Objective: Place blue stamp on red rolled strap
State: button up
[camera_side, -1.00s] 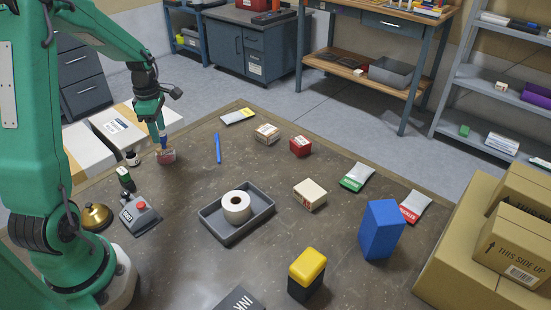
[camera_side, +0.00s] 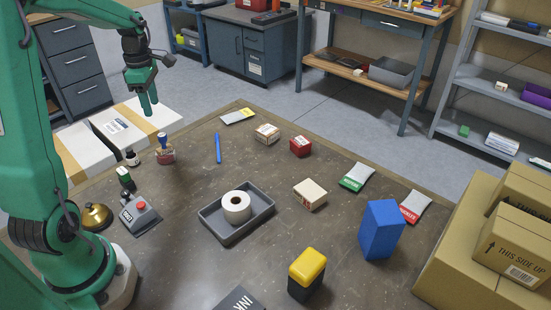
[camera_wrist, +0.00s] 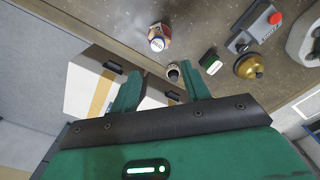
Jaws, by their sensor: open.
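The blue stamp (camera_side: 162,138) stands upright on the red rolled strap (camera_side: 167,157) at the table's far left, its blue handle up. In the wrist view the stamp (camera_wrist: 156,44) shows from above and covers part of the strap (camera_wrist: 165,31). My gripper (camera_side: 149,112) is above and slightly left of the stamp, clear of it. The wrist view shows my gripper's two fingers (camera_wrist: 160,68) spread apart with nothing held between them.
A small dark bottle (camera_side: 132,158) stands just left of the strap. A grey tray (camera_side: 262,213) holds a white roll. Cardboard boxes (camera_side: 92,157) stand beyond the left edge.

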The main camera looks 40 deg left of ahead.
jog(key=shift+d, duration=0.1)
jog(key=s+d+r+m+t, duration=0.1)
jog(key=s+d+r+m, duration=0.15)
jog(key=d+m, duration=0.4)
jog(key=s+d+r+m+t, duration=0.1)
jog(key=d+r+m+t, duration=0.1)
jog(key=d+r+m, duration=0.35)
jog(key=s+d+m+t, duration=0.2)
jog(key=s+d+m, duration=0.6)
jog(key=d+m, duration=0.4)
jog(key=m, duration=0.3)
jog(key=shift+d+f+t, duration=0.15)
jog(key=shift+f+t, duration=0.15)
jog(key=shift+f, duration=0.1)
